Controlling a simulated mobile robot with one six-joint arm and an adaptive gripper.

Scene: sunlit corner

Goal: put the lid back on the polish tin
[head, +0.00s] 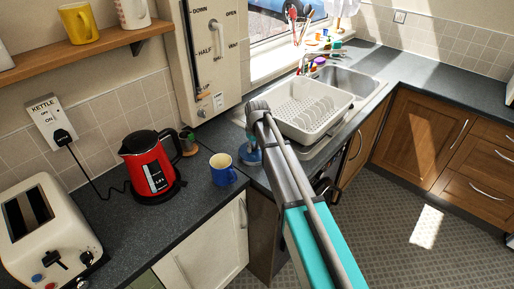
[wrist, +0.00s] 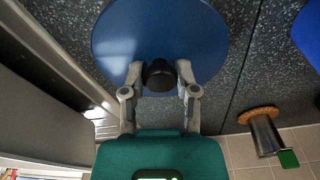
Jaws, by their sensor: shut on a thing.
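In the wrist view a round blue lid (wrist: 160,28) with a black knob (wrist: 159,76) fills the upper middle. My gripper (wrist: 160,72) is shut on the knob, one finger at each side. In the head view a small part of blue (head: 248,155) shows beside my arm, over the dark counter near the dish rack. My arm hides most of it there, along with the gripper's fingers. The lid covers whatever lies under it, so I cannot tell whether the tin is below it or touching it.
A blue mug (head: 222,168) stands on the counter just left of my arm, with a red kettle (head: 150,166) further left. The white dish rack (head: 314,110) is close on the right.

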